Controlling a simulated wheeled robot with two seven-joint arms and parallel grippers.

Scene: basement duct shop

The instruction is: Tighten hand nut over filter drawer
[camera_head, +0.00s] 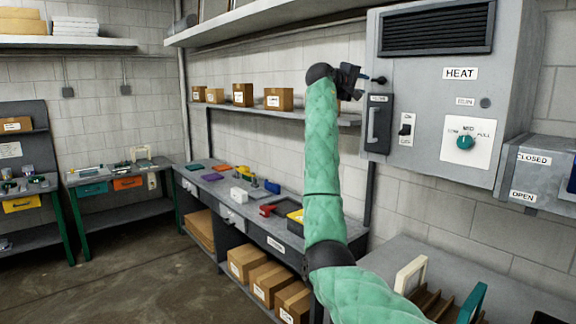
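The hand nut (379,80) is a small dark piece on the grey heater cabinet's front, just above the filter drawer. The filter drawer (378,125) is a dark upright panel with a label on top and a pale vertical handle. My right gripper (361,83) is at the end of the green-sleeved arm, just left of the hand nut. Its dark fingers look spread, and I see nothing between them. Whether a fingertip touches the nut is hard to tell. My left gripper is not in view.
The heater cabinet (440,105) also has a switch (405,130) and a teal dial (465,142). A grey box labelled CLOSED and OPEN (535,175) sits to its right. A shelf (290,112) with small cartons runs left behind my arm. A workbench (235,212) stands below.

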